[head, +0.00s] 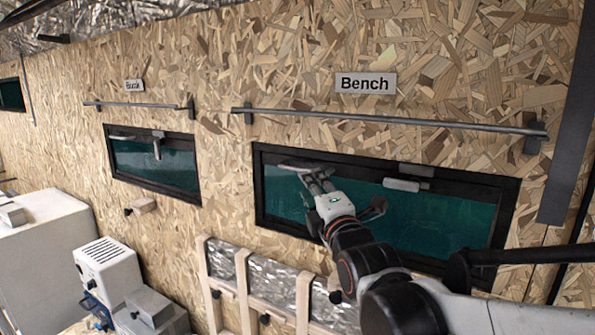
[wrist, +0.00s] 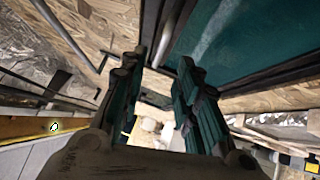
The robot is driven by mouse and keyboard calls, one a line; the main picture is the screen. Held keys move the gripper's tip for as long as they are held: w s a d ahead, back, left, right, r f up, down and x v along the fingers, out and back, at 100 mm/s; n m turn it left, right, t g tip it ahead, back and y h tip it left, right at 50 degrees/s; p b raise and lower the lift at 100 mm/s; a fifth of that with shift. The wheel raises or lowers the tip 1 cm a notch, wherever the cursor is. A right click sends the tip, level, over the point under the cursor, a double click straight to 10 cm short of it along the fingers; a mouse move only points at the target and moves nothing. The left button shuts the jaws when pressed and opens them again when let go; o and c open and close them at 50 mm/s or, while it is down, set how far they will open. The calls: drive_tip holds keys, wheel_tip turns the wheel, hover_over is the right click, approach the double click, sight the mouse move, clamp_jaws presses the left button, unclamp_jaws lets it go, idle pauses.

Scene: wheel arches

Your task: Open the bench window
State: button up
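The bench window (head: 448,225) is a wide teal pane in a black frame, below the "Bench" sign (head: 365,83) in the head view. It looks shut, with the pane flush in its frame. A pale grey handle (head: 405,185) sits at its top middle-right, and a second grey bar (head: 298,166) lies at its upper left. My gripper (head: 312,180) is in front of the pane's upper left, by that bar. In the wrist view my gripper (wrist: 158,66) has its two fingers apart, with a grey bar (wrist: 165,38) beyond the gap. Contact cannot be told.
A grey rail (head: 390,119) runs along the wall above the window. A smaller window (head: 155,165) with its own rail is to the left. Below stand a wood-framed foil panel (head: 275,280) and a white box-shaped appliance (head: 108,268). My arm covers the window's lower middle.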

drive_tip(key=p+x, duration=0.1)
drive_tip(key=x, duration=0.6)
drive_tip(key=shift+w+p, duration=0.3)
drive_tip(key=shift+w, duration=0.05)
drive_tip(key=shift+a, duration=0.1)
clamp_jaws()
